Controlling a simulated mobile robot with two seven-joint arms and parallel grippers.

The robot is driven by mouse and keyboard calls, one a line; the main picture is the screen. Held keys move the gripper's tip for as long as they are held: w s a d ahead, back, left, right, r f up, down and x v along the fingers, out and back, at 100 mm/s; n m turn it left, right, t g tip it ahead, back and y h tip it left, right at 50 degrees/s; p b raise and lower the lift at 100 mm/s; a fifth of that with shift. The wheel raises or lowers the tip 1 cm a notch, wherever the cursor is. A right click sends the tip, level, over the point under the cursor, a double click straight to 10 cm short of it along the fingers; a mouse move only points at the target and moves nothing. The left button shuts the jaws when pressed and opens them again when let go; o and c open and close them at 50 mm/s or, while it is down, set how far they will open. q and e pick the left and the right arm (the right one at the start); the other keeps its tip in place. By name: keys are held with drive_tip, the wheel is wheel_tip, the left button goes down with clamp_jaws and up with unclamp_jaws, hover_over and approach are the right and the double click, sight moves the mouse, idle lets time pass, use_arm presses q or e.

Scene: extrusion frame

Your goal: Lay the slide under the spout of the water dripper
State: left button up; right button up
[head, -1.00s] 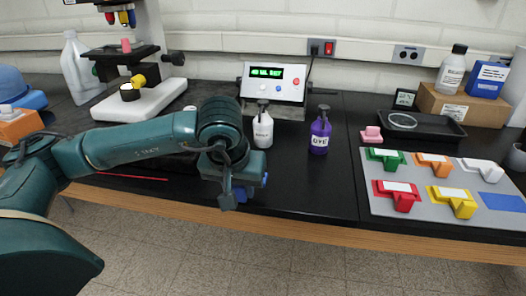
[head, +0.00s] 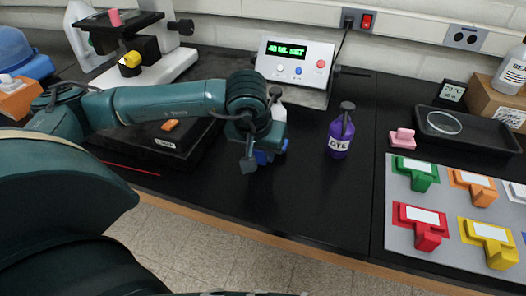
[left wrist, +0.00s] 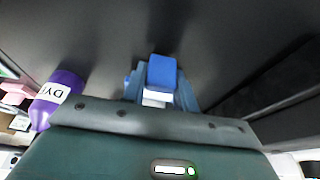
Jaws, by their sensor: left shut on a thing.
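My left gripper (head: 262,153) is shut on the blue slide (head: 266,157) and holds it low over the black bench top. In the left wrist view the slide's blue grip block (left wrist: 162,72) and a white patch show between the fingers; its underside is hidden, and I cannot tell whether it touches the bench. A white bottle with a dark pump top (head: 276,95), likely the water dripper, stands just behind the gripper, which hides much of it. I cannot see its spout relative to the slide. My right gripper is not in view.
A purple DYE bottle (head: 341,133) stands to the right. A grey mat (head: 452,245) holds several coloured slides. A control box (head: 293,70) reading green text stands behind. A black box (head: 158,147) and microscope (head: 130,70) are left. Bench between dye bottle and gripper is clear.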

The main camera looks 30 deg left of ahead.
use_arm(q)
drive_tip(key=shift+f, duration=0.75)
drive_tip(key=shift+w, duration=0.15)
drive_tip(key=shift+f, duration=0.1)
drive_tip(key=o, duration=1)
drive_tip(key=shift+c, duration=0.2)
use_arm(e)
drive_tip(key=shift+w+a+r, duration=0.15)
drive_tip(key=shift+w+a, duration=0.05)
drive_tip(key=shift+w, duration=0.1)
